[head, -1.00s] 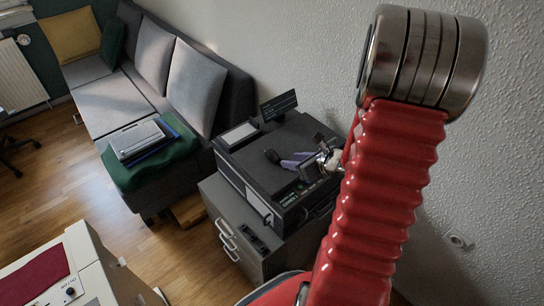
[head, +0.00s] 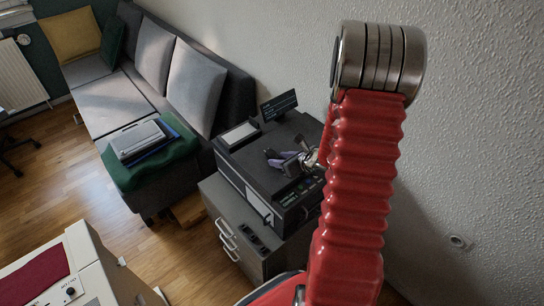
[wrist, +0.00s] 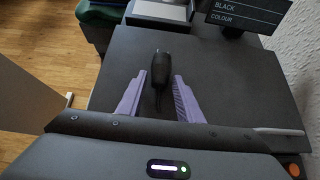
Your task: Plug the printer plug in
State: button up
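The black printer plug (wrist: 162,72) lies on the dark flat top of the printer (wrist: 225,75), its cord end toward my gripper. My gripper (wrist: 160,80) is open, with one purple finger on each side of the plug and a visible gap on both sides. In the head view, my gripper (head: 270,158) is low over the printer top (head: 245,160), and the plug is hard to make out between the fingers. A round wall socket (head: 457,241) sits low on the white wall at the right.
The printer stands on a grey cabinet (head: 215,195) with a dark strip (head: 252,238) on its front part. A small display (head: 279,105) rises at the printer's back. A grey sofa (head: 110,95) is at left. Wooden floor shows between sofa and pale machine (head: 95,270).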

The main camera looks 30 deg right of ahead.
jog(key=shift+w+f, duration=0.25)
jog(key=shift+w, duration=0.05)
jog(key=shift+c, duration=0.2)
jog(key=c, duration=0.7)
jog(key=shift+r, duration=3.05)
jog(key=w+a+r, duration=0.1)
jog(key=a+r, duration=0.2)
jog(key=a, duration=0.5)
jog(key=w+a+r+n+y, duration=0.1)
jog(key=w+a+r, duration=0.1)
jog(key=a, duration=0.6)
jog(key=w+a+r+n, duration=0.1)
jog(key=w+a+r, duration=0.1)
jog(key=a+r, duration=0.3)
jog(key=shift+a+y, duration=0.4)
jog(key=shift+a, duration=1.4)
jog(key=shift+s, duration=0.25)
